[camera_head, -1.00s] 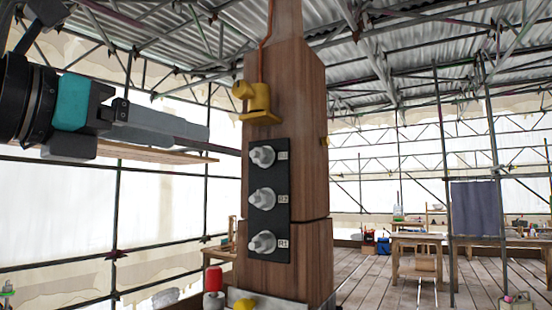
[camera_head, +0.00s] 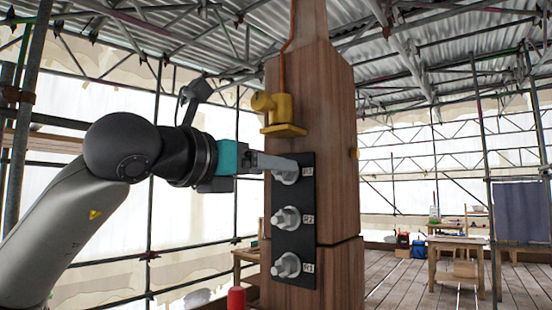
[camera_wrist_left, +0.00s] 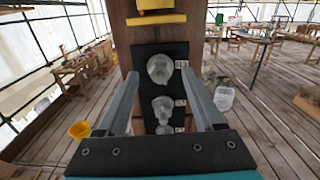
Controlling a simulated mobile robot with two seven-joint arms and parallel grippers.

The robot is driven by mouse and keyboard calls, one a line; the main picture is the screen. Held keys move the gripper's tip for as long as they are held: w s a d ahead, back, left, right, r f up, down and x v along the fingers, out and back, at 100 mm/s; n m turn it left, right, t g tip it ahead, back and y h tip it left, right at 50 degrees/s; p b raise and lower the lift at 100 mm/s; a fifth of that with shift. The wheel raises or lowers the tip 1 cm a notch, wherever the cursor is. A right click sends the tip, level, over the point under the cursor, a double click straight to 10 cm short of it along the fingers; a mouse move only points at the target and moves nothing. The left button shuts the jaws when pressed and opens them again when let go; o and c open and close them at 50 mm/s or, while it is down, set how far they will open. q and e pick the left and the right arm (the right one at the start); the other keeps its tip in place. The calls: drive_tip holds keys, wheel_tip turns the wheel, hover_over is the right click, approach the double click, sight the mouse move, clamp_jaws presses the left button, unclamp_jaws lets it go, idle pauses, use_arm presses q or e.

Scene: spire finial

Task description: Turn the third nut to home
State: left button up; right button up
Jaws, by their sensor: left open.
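A black plate (camera_head: 309,241) on the wooden post carries three grey nuts in a column. The top nut (camera_head: 287,172) is partly hidden behind my left gripper (camera_head: 290,162); the small label beside it is hard to read. The middle nut (camera_head: 286,218) is labelled R2 and the bottom nut (camera_head: 286,265) seems labelled R1. In the left wrist view the top nut (camera_wrist_left: 160,68) lies ahead, between the lines of the two open fingers (camera_wrist_left: 161,82). I cannot tell whether they touch it. My right gripper is not in view.
A yellow fitting (camera_head: 279,114) sits on the post (camera_head: 336,130) just above the plate. A red cylinder (camera_head: 236,298) stands low at the left of the post. Scaffold poles and a table (camera_head: 455,243) are farther back. The space left of the post holds my left arm.

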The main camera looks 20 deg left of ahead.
use_arm(q)
drive_tip(key=shift+x, duration=1.35)
drive_tip(key=shift+c, duration=0.3)
clamp_jaws()
